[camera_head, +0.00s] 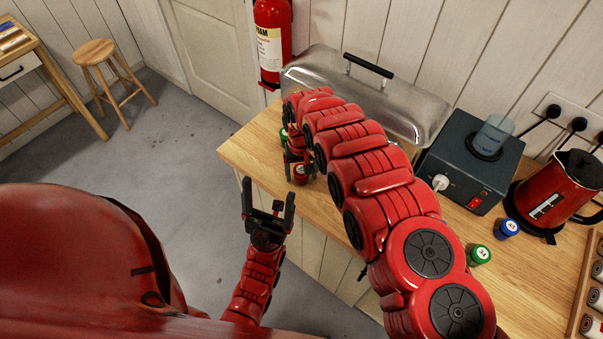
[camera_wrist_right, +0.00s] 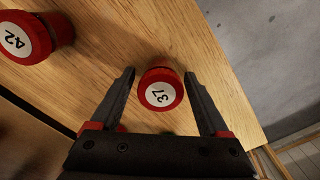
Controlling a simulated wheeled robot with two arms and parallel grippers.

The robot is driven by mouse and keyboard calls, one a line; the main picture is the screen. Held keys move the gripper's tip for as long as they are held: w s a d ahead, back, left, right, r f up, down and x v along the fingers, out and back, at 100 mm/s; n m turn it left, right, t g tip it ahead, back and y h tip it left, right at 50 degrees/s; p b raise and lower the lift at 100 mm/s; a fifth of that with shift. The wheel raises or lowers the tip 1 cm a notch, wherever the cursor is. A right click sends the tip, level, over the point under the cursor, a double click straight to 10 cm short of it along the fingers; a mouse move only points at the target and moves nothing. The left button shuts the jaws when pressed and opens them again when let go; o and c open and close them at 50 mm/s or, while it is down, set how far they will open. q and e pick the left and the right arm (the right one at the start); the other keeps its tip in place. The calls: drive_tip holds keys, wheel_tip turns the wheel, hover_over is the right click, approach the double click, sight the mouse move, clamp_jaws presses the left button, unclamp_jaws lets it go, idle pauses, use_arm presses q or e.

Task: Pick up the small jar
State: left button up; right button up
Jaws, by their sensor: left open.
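A small jar with a red lid and a round white label reading 37 (camera_wrist_right: 159,92) stands on the wooden worktop near its edge. My right gripper (camera_wrist_right: 160,75) is open, with one finger on each side of this jar and narrow gaps between. A second red-lidded jar, labelled 42 (camera_wrist_right: 22,40), stands apart at the upper left of the wrist view. In the head view a red jar (camera_head: 300,177) shows below my right gripper (camera_head: 297,160), which the arm partly covers. My left gripper (camera_head: 268,203) is open and empty in front of the worktop.
The worktop (camera_head: 245,150) also bears a metal case (camera_head: 330,75), a dark heater box (camera_head: 450,165), a red kettle (camera_head: 560,190), a blue-lidded jar (camera_head: 507,228) and a green-lidded jar (camera_head: 479,255). A fire extinguisher (camera_head: 270,40) hangs behind. Floor is free at left, near a stool (camera_head: 97,50).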

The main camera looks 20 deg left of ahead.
clamp_jaws()
drive_tip(key=shift+r, duration=0.15)
